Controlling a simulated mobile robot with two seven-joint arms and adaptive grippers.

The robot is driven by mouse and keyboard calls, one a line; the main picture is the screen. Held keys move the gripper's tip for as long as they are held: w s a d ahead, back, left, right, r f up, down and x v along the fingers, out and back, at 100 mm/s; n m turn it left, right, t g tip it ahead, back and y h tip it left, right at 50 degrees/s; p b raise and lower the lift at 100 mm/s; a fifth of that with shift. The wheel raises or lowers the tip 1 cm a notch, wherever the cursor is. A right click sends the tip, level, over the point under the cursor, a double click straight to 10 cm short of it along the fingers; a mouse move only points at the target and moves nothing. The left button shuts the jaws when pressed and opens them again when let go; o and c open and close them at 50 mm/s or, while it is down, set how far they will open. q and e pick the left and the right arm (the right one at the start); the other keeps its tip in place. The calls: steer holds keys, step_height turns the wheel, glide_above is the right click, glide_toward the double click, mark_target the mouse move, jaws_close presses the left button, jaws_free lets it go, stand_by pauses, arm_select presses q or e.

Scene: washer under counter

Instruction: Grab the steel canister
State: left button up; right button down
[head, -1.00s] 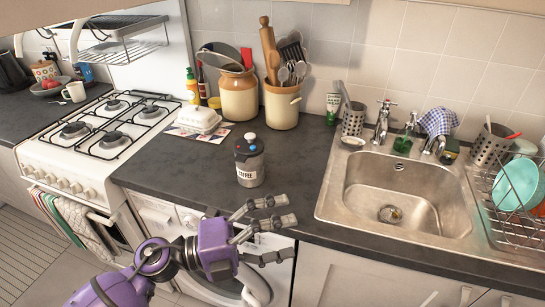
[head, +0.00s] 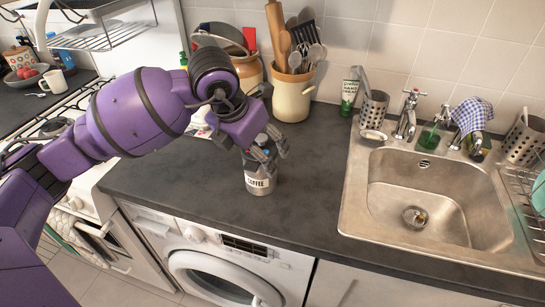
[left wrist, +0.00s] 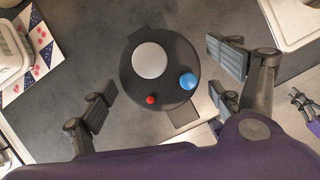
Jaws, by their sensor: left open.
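The steel canister (head: 260,183), with a "COFFEE" label, stands upright on the dark counter. In the left wrist view its black lid (left wrist: 140,93) carries a grey disc, a blue knob and a red dot. My left gripper (head: 268,152) is at the canister's top in the head view, hiding the lid. In the left wrist view the left gripper (left wrist: 162,90) is open, with fingers spread on both sides of the lid. I cannot tell whether they touch it. What looks like my right gripper (left wrist: 305,104) shows at the right edge there, too small to judge.
The sink (head: 430,200) lies to the right. A utensil crock (head: 292,98) stands behind the canister. A white dish (left wrist: 12,50) on a patterned mat lies to the left. The washer (head: 220,262) is below the counter's front edge. Counter between canister and sink is clear.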

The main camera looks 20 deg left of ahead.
arm_select(q)
steer(key=shift+s+f, duration=0.15)
steer(key=shift+f, duration=0.35)
steer(key=shift+s+f, duration=0.15)
steer(key=shift+f, duration=0.1)
steer(key=x, duration=0.4)
steer(key=shift+w+f+p, duration=0.25)
steer(key=shift+f+p, duration=0.05)
steer(key=shift+f, duration=0.1)
arm_select(e)
steer(key=shift+s+a, duration=0.15)
steer(key=shift+s, duration=0.7)
steer(key=shift+r, duration=0.1)
arm_select(q)
steer(key=c, duration=2)
steer(key=shift+r, duration=0.15)
steer(key=shift+c, duration=0.3)
arm_select(e)
steer(key=shift+w, duration=0.1)
